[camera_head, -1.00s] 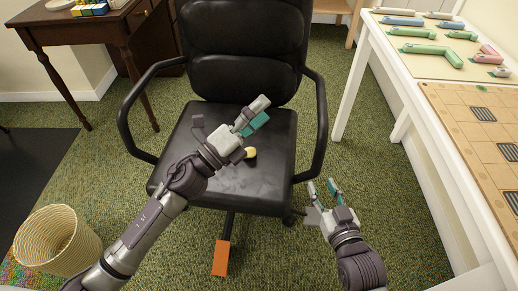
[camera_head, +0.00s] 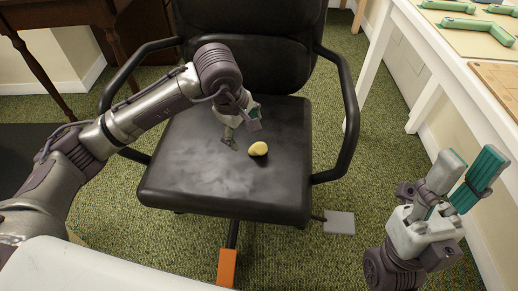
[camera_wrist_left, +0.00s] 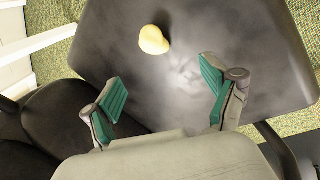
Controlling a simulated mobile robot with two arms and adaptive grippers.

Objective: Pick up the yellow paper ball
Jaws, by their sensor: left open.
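The yellow paper ball (camera_head: 258,149) lies on the black seat of the office chair (camera_head: 190,185), right of the seat's middle. My left gripper (camera_head: 236,138) hangs low over the seat, just left of the ball, partly hidden by its own wrist. In the left wrist view the ball (camera_wrist_left: 153,40) lies beyond the open fingers (camera_wrist_left: 160,92), apart from both teal pads. Nothing is between the fingers. My right gripper (camera_head: 468,178) is raised at the right of the head view, its fingers apart and empty, away from the chair.
The chair's armrests (camera_head: 348,115) rise on both sides of the seat, and its backrest (camera_head: 250,50) stands behind. A white table (camera_head: 440,60) with green pieces is at the right. A dark wooden desk (camera_head: 60,15) is at the back left. A grey flat piece (camera_head: 339,222) shows by the chair.

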